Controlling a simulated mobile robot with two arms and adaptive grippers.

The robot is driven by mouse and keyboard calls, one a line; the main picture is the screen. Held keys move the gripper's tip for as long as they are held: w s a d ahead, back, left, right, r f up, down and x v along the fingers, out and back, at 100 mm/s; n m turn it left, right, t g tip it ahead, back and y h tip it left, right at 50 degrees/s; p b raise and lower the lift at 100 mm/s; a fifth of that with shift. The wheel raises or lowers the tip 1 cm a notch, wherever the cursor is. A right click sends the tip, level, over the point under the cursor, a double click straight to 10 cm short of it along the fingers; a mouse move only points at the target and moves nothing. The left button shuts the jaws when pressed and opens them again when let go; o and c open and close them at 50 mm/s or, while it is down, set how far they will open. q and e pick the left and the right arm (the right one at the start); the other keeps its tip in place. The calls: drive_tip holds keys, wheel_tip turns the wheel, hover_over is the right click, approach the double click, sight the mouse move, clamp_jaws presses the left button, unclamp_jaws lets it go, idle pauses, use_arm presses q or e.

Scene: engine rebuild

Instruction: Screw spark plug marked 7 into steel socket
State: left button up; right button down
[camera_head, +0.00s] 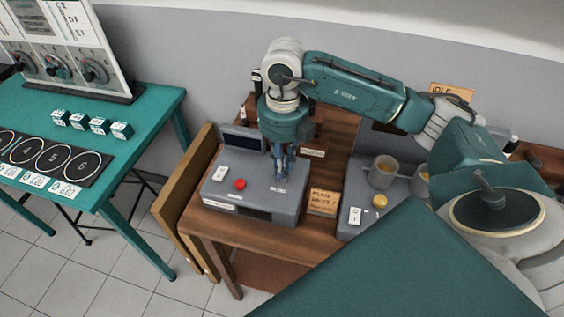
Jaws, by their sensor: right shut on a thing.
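My right gripper (281,180) points straight down over the grey box (225,195) on the wooden table, near the box's right side. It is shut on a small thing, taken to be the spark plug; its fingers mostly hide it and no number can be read. The steel socket cannot be made out under the fingertips; whether the plug touches it cannot be told. My left gripper is out of view.
The box has a red button (240,184), a white switch (220,173) and a dark screen (243,139). To the right stand a grey unit (385,213), a cup (382,172) and a wooden sign (323,202). A teal table (150,105) with small cubes (98,125) stands left.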

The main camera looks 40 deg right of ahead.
drive_tip(key=m, duration=0.8)
drive_tip(key=shift+m+p, duration=0.4)
drive_tip(key=m, duration=0.4)
drive_tip(key=shift+m+p, duration=0.3)
drive_tip(key=shift+p, duration=0.1)
drive_tip(key=m+p, duration=0.1)
drive_tip(key=m, duration=0.2)
drive_tip(key=shift+r, duration=0.1)
drive_tip(key=shift+m, duration=0.8)
drive_tip(key=c, duration=1.6)
unclamp_jaws()
